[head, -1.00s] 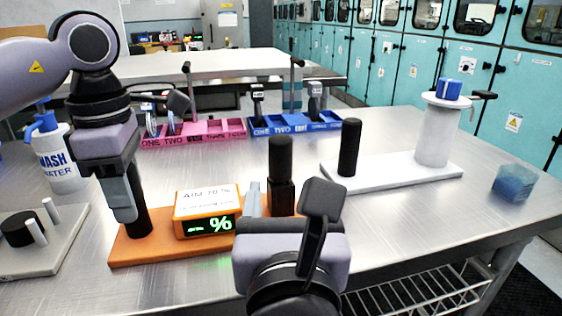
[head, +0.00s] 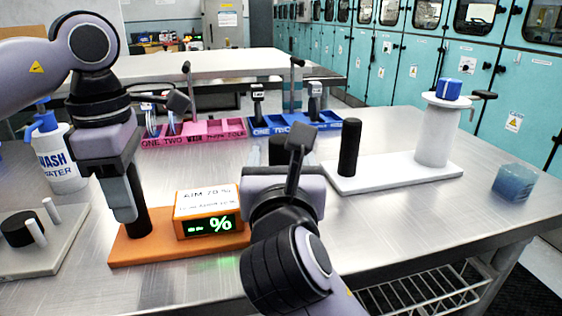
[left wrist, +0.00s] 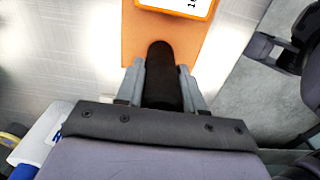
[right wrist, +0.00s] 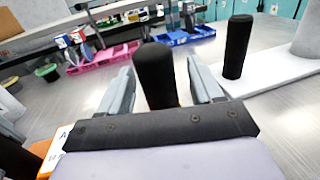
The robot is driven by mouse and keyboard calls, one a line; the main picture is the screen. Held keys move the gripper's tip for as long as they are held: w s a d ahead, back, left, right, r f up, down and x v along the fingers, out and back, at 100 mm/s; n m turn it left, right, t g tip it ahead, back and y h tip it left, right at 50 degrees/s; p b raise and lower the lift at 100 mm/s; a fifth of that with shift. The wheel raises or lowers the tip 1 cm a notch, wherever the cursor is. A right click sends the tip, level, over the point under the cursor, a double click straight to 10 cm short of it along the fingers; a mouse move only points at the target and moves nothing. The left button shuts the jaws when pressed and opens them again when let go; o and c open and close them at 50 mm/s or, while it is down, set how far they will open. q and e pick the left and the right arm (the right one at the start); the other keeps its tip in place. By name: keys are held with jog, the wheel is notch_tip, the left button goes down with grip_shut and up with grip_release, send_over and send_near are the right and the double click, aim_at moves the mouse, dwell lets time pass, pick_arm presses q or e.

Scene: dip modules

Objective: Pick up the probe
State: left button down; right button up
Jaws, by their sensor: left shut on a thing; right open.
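The orange stand (head: 165,247) with a green-lit display (head: 210,226) has a black post (head: 140,222) at its left end. My left gripper (head: 128,200) is shut on this post, with a finger on each side in the left wrist view (left wrist: 162,85). At the stand's right end is an upright black cylinder (head: 277,150), likely the probe; its lower part is hidden by my right arm. It also shows in the right wrist view (right wrist: 155,75). My right gripper (right wrist: 161,82) is open, with its fingers on either side of this cylinder and gaps visible.
A white stand (head: 385,174) with a black post (head: 349,147) and a pillar with a blue cap (head: 448,88) is at right. A blue translucent cube (head: 514,183) is far right. Pink (head: 194,139) and blue (head: 295,128) trays lie behind. A wash bottle (head: 60,160) is left.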

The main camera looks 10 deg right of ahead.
jog(key=c, duration=1.1)
jog(key=shift+o, duration=0.2)
notch_tip(320, 180, up, 10)
jog(key=shift+r, duration=0.1)
pick_arm(q)
jog(key=c, duration=0.6)
grip_release()
jog(key=shift+r, duration=0.15)
notch_tip(320, 180, up, 7)
jog(key=p, duration=0.7)
jog(key=shift+r, duration=0.15)
pick_arm(e)
notch_tip(320, 180, up, 7)
